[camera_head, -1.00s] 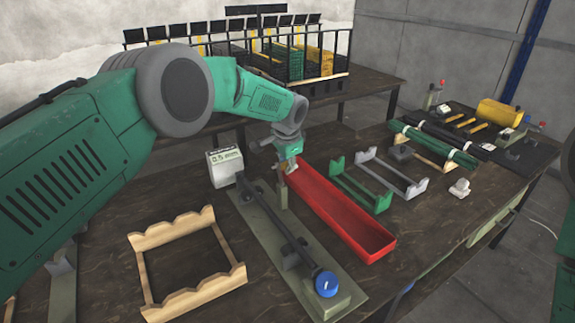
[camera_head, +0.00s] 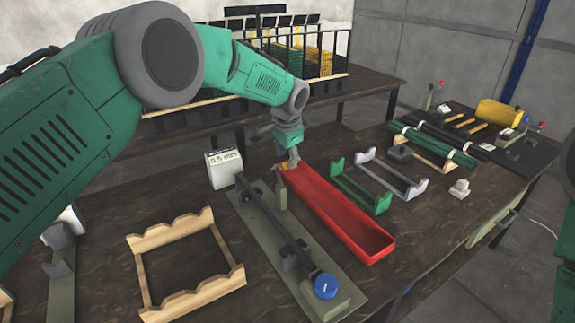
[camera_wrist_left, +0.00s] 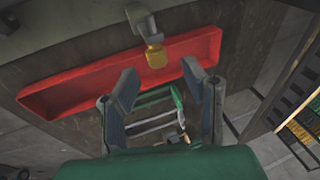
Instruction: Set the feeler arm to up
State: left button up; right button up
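The fixture is a long grey-green base plate (camera_head: 254,224) with a dark bar (camera_head: 275,222) along it and a blue knob (camera_head: 326,285) at its near end. A short upright post (camera_head: 281,196) stands beside the bar. In the left wrist view a grey bent arm with a brass tip (camera_wrist_left: 156,56), apparently the feeler arm, reaches over the red tray (camera_wrist_left: 85,84). My left gripper (camera_head: 291,162) is above the post and the tray's far end. Its fingers (camera_wrist_left: 158,88) are apart and empty, with the brass tip just beyond them. In the head view the gripper mostly hides this arm. My right gripper is out of view.
A white box reading 0.5 mm (camera_head: 224,168) stands behind the plate. A wooden rack (camera_head: 146,246) lies left. Green (camera_head: 376,203) and grey (camera_head: 412,192) cradles lie right of the red tray. Bare tabletop shows between rack and plate.

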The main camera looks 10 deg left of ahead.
pick_arm(q)
jog(key=v, duration=0.7)
jog(key=shift+r, duration=0.4)
jog(key=shift+s+d, duration=0.1)
